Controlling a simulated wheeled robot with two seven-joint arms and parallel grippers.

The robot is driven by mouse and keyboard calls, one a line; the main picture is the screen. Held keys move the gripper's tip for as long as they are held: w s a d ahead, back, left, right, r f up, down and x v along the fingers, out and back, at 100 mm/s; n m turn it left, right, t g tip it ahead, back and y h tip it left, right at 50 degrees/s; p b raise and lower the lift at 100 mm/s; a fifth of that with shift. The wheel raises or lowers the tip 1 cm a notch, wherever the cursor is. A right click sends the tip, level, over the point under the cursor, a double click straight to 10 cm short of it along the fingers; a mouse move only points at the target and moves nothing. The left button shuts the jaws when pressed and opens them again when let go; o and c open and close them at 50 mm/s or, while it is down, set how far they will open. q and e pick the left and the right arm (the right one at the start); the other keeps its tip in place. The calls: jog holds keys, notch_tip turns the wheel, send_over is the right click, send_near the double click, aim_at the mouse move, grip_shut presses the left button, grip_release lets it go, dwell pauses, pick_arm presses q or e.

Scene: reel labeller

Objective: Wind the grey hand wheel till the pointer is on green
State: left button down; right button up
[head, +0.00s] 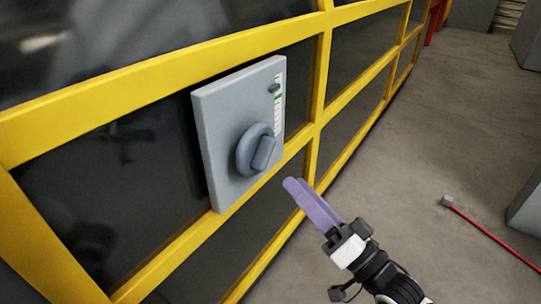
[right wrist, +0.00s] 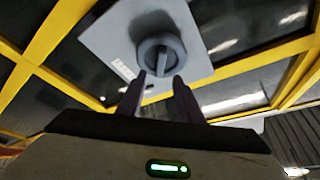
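The grey hand wheel (head: 247,152) with its raised grip bar sits on the lower part of a light grey panel (head: 222,120). A white scale (head: 279,118) runs down the panel's right side. The dark pointer (head: 274,88) stands near the top of it, a little above the green mark (head: 278,97). My right gripper (head: 292,184) with purple fingers is below and right of the wheel, apart from it. In the right wrist view the wheel (right wrist: 148,53) lies just beyond the fingertips, and the gripper (right wrist: 160,78) is open and empty. My left gripper is out of view.
The panel is mounted on a yellow frame (head: 150,68) with dark panes. Open concrete floor (head: 440,120) lies to the right.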

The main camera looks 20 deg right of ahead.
aim_at(269, 158)
jog(key=b+x, duration=0.1)
jog(key=x, duration=0.7)
jog(key=shift+w+a+r, duration=0.1)
jog(key=shift+a, duration=0.05)
grip_shut()
